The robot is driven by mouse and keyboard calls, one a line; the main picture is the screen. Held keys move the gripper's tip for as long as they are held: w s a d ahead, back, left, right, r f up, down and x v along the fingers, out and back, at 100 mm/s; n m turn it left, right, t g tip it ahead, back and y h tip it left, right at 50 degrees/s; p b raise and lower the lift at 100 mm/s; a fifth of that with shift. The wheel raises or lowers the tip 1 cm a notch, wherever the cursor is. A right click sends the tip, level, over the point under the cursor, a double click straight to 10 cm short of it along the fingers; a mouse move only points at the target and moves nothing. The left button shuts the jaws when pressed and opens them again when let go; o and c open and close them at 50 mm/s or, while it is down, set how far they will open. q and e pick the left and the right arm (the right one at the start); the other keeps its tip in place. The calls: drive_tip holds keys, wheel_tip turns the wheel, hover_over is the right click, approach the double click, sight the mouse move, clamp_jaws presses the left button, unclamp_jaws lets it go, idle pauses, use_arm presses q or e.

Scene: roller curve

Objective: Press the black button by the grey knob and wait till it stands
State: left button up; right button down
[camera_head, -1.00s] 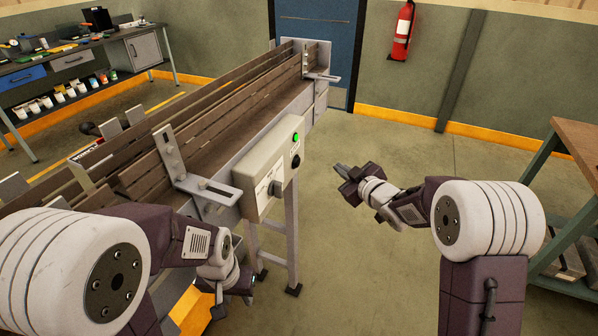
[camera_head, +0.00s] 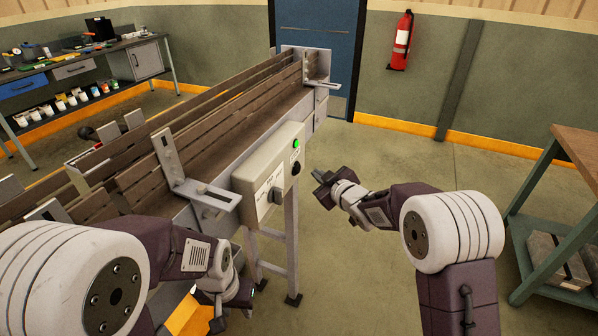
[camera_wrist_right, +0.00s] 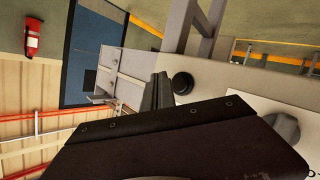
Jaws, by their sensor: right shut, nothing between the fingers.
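A pale control box (camera_head: 258,178) is fixed to the side of the conveyor (camera_head: 222,128). It carries a lit green button (camera_head: 295,144), a black button (camera_head: 296,168) below it and a grey knob (camera_head: 275,195) lower left. In the right wrist view the black button (camera_wrist_right: 182,83) is just right of the fingertips, and the grey knob (camera_wrist_right: 282,126) is further right. My right gripper (camera_head: 318,178) is shut and empty, a short way right of the box, apart from the button. My left gripper (camera_head: 232,311) hangs low beside the conveyor; its fingers are unclear.
A metal bracket (camera_head: 190,185) juts from the conveyor's near side, left of the box. A workbench (camera_head: 560,165) stands at right. The floor between box and bench is clear. A fire extinguisher (camera_head: 402,40) hangs on the back wall.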

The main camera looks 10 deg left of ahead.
drive_tip(key=shift+w+a, duration=0.2)
drive_tip(key=shift+a, duration=0.35)
drive_tip(key=shift+w+a, duration=0.15)
drive_tip(key=shift+a, duration=0.4)
idle(1.2)
drive_tip(key=shift+w+a+b, duration=0.15)
drive_tip(key=shift+a+b, duration=0.15)
drive_tip(key=shift+a, duration=0.1)
drive_tip(key=shift+w+a, duration=0.1)
drive_tip(key=shift+a, duration=0.3)
idle(0.6)
drive_tip(key=shift+d, duration=0.1)
drive_tip(key=shift+s+d, duration=0.25)
drive_tip(key=shift+d, duration=0.5)
drive_tip(key=shift+s+d+p, duration=0.15)
drive_tip(key=shift+s+d, duration=0.1)
drive_tip(key=shift+d, duration=0.55)
drive_tip(key=shift+s+d+p, duration=0.1)
drive_tip(key=shift+s+d, duration=0.2)
drive_tip(key=shift+d, duration=0.45)
drive_tip(key=shift+s+d+p, duration=0.15)
drive_tip(key=shift+s+d, duration=0.1)
drive_tip(key=shift+d, duration=0.55)
